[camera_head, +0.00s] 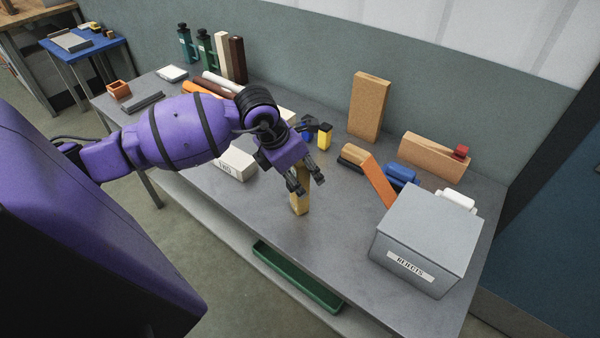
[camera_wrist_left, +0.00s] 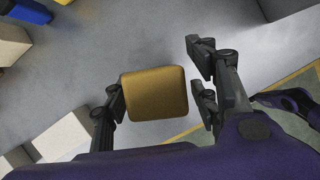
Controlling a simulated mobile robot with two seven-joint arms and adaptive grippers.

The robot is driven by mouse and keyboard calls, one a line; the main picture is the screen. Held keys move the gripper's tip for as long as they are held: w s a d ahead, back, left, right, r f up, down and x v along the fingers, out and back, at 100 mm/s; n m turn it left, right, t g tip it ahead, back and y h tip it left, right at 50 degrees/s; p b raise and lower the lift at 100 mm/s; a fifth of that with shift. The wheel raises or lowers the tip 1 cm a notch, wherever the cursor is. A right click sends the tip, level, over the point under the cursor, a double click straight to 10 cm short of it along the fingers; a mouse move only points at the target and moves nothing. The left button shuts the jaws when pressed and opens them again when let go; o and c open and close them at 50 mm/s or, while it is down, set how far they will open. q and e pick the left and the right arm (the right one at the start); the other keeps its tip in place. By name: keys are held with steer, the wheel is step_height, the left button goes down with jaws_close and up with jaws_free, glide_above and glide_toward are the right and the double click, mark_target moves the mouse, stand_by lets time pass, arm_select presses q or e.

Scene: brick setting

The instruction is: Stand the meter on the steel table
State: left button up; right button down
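A yellow-brown block-shaped thing, apparently the meter (camera_head: 300,203), stands upright on the grey steel table (camera_head: 343,232) near its front edge. My left gripper (camera_head: 305,184) is over its top, with the fingers pointing down on either side. In the left wrist view the yellow-brown top (camera_wrist_left: 155,94) lies between the fingers of my left gripper (camera_wrist_left: 160,92). It is close to the left finger, and I cannot tell if they touch. A clear gap separates it from the right fingers, so the gripper is open. The meter's face is hidden.
A white box (camera_head: 236,164) is left of the gripper. A yellow-and-black thing (camera_head: 324,136) stands behind it. An orange sloping board (camera_head: 379,181), blue thing (camera_head: 401,175) and grey rejects box (camera_head: 425,238) are to the right. A green tray (camera_head: 297,277) lies below the front edge.

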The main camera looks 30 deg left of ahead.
arm_select(q)
steer(key=shift+a+r, duration=0.1)
steer(key=shift+r, duration=0.4)
steer(key=v, duration=1.1)
steer(key=shift+r+p, duration=0.2)
steer(key=shift+p, duration=0.1)
steer(key=shift+s, duration=0.15)
